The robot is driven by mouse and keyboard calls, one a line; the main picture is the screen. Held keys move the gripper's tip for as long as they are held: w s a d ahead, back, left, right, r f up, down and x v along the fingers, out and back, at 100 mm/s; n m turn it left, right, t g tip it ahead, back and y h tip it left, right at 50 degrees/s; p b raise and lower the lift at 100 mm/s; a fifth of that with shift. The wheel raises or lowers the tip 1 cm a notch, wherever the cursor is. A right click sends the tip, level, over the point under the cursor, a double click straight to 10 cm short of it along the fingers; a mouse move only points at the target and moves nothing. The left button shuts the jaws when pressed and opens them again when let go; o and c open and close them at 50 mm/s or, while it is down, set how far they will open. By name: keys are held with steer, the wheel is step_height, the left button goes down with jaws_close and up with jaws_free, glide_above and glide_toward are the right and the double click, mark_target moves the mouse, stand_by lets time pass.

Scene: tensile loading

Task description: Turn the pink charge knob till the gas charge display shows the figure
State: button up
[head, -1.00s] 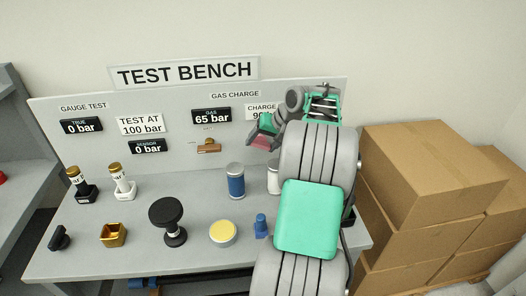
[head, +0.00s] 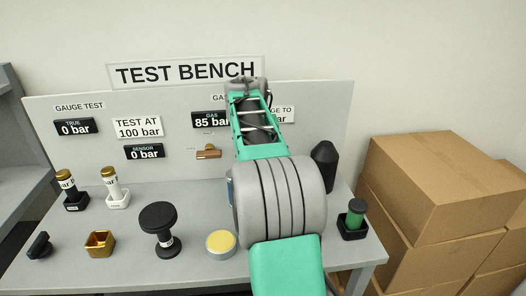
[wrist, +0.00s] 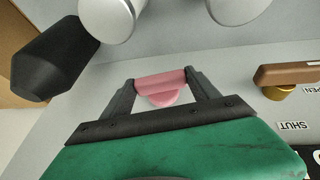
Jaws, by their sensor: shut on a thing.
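The pink charge knob (wrist: 162,84) shows in the wrist view between the two dark fingers of my gripper (wrist: 158,90), which is shut on it. In the head view my arm hides the knob and the fingertips. The gas charge display (head: 211,120) on the panel reads 85 bar. The charge target sign (head: 286,114) is mostly covered by my arm; only the end of its top line shows, and its figure is hidden now.
A brown valve handle (head: 208,153) sits below the display; it also shows in the wrist view (wrist: 290,72) by OPEN and SHUT labels. A black cone-topped object (head: 323,165) and a green cylinder (head: 356,218) stand right of my arm. Cardboard boxes (head: 430,190) stand farther right.

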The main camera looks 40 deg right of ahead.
stand_by(0.3)
steer(key=o, duration=1.4)
steer(key=shift+c, duration=0.2)
steer(key=shift+r, duration=0.1)
steer(key=p+v, duration=0.1)
steer(key=v, duration=0.6)
steer(key=shift+a+r, duration=0.15)
steer(key=shift+r, duration=0.05)
steer(key=shift+s, duration=0.1)
